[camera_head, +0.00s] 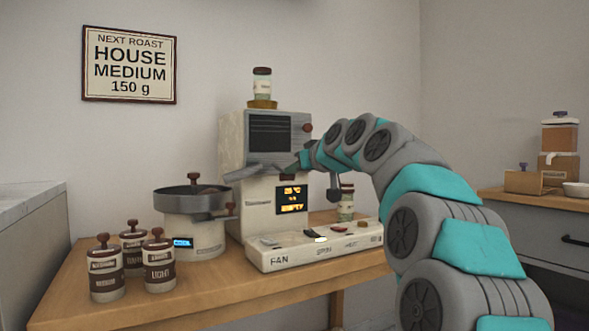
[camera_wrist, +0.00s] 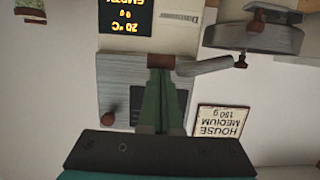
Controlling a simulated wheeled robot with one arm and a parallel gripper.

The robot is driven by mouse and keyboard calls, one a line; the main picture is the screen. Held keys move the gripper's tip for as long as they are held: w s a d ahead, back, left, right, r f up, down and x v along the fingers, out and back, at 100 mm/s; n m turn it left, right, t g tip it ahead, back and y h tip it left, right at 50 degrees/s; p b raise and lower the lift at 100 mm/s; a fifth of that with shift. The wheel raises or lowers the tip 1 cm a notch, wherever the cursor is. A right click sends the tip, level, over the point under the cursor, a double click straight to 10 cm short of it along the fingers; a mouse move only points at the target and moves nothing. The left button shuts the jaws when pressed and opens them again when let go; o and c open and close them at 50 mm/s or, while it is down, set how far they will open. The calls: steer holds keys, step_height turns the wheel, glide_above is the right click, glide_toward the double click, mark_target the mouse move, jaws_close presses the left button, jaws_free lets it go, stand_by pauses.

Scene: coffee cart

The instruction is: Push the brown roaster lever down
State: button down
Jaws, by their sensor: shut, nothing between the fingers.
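The roaster (camera_head: 232,142) is a cream machine with a dark window, a lit display (camera_head: 291,199) and a silver spout. In the wrist view, which is upside down, a brown lever (camera_wrist: 187,66) lies across the front of the machine beside the silver spout (camera_wrist: 218,66). My gripper (camera_wrist: 160,72) is shut and empty, its green fingertips overlapping the brown lever. I cannot tell if they touch it. In the head view my gripper (camera_head: 303,160) is at the front of the roaster, and the lever is mostly hidden. A brown round knob (camera_wrist: 108,117) sits near the window.
The roaster's base panel (camera_head: 285,257) has several small switches. A cooling pan (camera_head: 190,200) and several brown-topped canisters (camera_head: 158,264) stand to the left on the wooden table (camera_head: 200,295). A jar (camera_head: 262,84) stands on top of the roaster, and another jar (camera_head: 346,205) is behind the panel.

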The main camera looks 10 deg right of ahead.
steer(key=w+r+p+v, duration=0.1)
steer(key=r+p+v, duration=0.15)
steer(key=v, duration=1.05)
steer(key=s+a+f+g+h+p, duration=0.1)
steer(key=s+a+f+g+p, duration=0.15)
steer(key=s+f, duration=0.4)
steer(key=s+a+f+g+p, duration=0.1)
steer(key=s+a+f+g, duration=0.2)
steer(key=f, duration=0.7)
steer(key=s+a+f+g+h+p, duration=0.1)
steer(key=s+a+f+g, duration=0.2)
steer(key=s+f, duration=0.35)
steer(key=s+d+f+m+g+h+p, duration=0.1)
steer(key=s+d+f+g+p, duration=0.1)
steer(key=s+f, duration=0.7)
steer(key=s+d+f+m+g+h+p, duration=0.1)
steer(key=s+d+f+m+g+p, duration=0.1)
steer(key=s+f+g, duration=0.3)
steer(key=s+f, duration=0.4)
steer(key=s, duration=0.7)
steer(key=shift+s+d+f+m+h, duration=0.25)
steer(key=shift+s+d+m+h, duration=0.05)
steer(key=shift+s+d, duration=0.05)
